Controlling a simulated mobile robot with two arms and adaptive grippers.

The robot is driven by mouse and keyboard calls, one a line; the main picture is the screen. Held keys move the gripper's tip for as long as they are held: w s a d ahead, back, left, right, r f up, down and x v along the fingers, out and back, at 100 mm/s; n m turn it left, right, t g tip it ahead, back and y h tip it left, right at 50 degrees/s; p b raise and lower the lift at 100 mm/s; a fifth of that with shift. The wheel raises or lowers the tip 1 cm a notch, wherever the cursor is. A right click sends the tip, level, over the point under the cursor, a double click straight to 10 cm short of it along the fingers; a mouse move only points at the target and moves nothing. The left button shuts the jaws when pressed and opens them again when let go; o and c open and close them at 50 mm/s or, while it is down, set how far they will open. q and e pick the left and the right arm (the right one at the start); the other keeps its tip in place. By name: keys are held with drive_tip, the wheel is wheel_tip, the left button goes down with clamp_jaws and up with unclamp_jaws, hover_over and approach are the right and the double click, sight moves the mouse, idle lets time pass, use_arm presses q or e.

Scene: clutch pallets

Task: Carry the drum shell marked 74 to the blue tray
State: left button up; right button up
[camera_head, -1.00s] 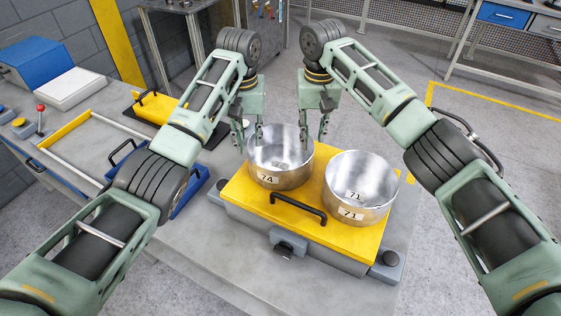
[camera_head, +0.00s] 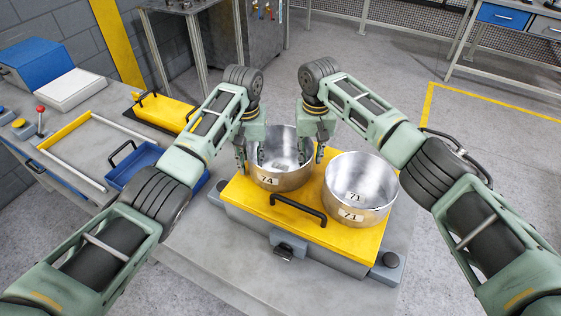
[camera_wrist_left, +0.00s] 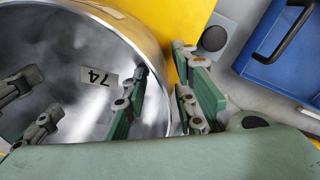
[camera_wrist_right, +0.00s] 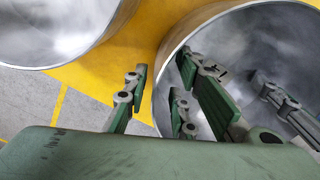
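The drum shell marked 74 (camera_head: 283,181) is an open silver cylinder standing upright on the left half of a yellow-topped pallet (camera_head: 240,195). My left gripper (camera_head: 251,160) is at its left wall, and my right gripper (camera_head: 313,154) is at its right wall. In the left wrist view, the left gripper's (camera_wrist_left: 160,60) open fingers straddle the rim, one inside and one outside. In the right wrist view, the right gripper's (camera_wrist_right: 162,63) open fingers also straddle the rim. The blue tray (camera_head: 128,172) lies left of the pallet, partly hidden by my left arm.
A second silver drum marked 71 (camera_head: 360,208) stands close to the right of drum 74. A black handle (camera_head: 298,208) rises at the pallet's front edge. A yellow frame (camera_head: 62,137) and a yellow block with a handle (camera_head: 165,110) are on the left bench.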

use_arm(q)
drive_tip(key=shift+c, duration=0.2)
use_arm(e)
drive_tip(key=shift+c, duration=0.3)
use_arm(q)
drive_tip(key=c, duration=0.6)
use_arm(e)
clamp_jaws()
use_arm(q)
clamp_jaws()
drive_tip(key=shift+w, duration=0.1)
use_arm(e)
drive_tip(key=shift+w, duration=0.1)
